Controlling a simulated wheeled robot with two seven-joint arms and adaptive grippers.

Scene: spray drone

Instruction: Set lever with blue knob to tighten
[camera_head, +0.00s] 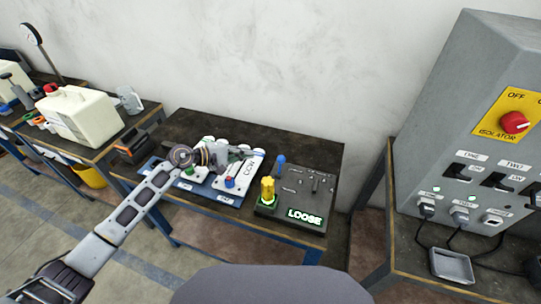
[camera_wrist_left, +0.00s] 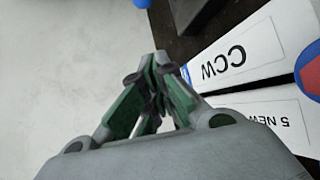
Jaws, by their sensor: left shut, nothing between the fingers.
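The lever's blue knob (camera_head: 281,160) stands upright at the back left of a dark grey panel (camera_head: 290,203) on the middle bench. A lit sign reading LOOSE (camera_head: 304,216) is on the panel's front. My left gripper (camera_head: 262,153) is over the bench, just left of the blue knob and apart from it. Its fingers are shut and empty in the left wrist view (camera_wrist_left: 157,75). That view also shows a blue round thing (camera_wrist_left: 142,3) cut off at the top edge; I cannot tell if it is the knob. My right gripper is not in view.
A yellow fitting (camera_head: 268,188) stands at the panel's left front. White cards, one marked CCW (camera_head: 249,166), lie on a blue tray under my left arm. A grey isolator cabinet (camera_head: 470,130) stands at the right. The bench's back strip is clear.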

